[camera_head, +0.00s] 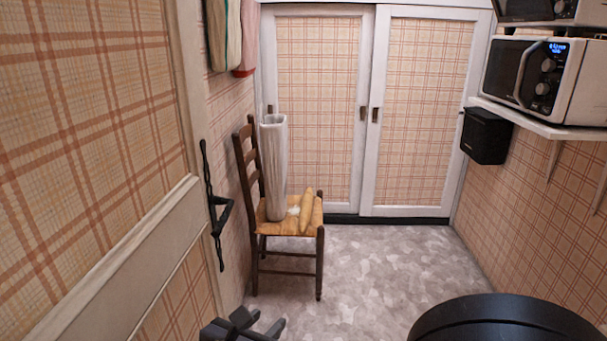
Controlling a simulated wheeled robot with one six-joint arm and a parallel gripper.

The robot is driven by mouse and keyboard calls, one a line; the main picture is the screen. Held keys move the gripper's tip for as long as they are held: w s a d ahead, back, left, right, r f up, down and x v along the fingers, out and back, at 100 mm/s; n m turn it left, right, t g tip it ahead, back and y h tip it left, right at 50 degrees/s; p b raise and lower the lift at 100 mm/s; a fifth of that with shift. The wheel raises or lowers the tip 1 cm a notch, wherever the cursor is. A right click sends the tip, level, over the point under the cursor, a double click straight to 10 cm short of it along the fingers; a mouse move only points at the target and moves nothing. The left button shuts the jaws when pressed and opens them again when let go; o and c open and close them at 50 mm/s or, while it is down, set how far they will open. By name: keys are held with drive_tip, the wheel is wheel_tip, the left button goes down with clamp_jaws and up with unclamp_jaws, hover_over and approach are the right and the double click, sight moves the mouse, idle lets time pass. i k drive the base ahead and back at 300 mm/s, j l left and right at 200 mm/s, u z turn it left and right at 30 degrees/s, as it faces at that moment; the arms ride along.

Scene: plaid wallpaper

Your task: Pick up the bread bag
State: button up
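A tall, pale, whitish bag, which looks like the bread bag (273,168), stands upright on the woven seat of a wooden chair (290,229). It leans close to the chair's ladder back. A long golden loaf (306,211) lies on the seat to the right of the bag, with a small white item (293,211) between them. My gripper (264,321) is at the bottom edge of the view, nearer than the chair and well apart from the bag. Its dark fingers look spread with nothing between them. Its lower part is cut off by the frame.
A plaid door with a black handle (215,205) stands at the near left. White-framed sliding doors (318,110) close the back. A shelf (540,119) with a microwave (541,78) juts from the right wall.

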sight(274, 128)
drive_tip(key=i, duration=1.45)
drive_tip(key=i+u, duration=0.25)
drive_tip(key=i, duration=0.2)
drive_tip(key=i+l+u, duration=0.25)
drive_tip(key=i, duration=0.15)
drive_tip(key=i+l+u, duration=0.2)
drive_tip(key=i, duration=0.2)
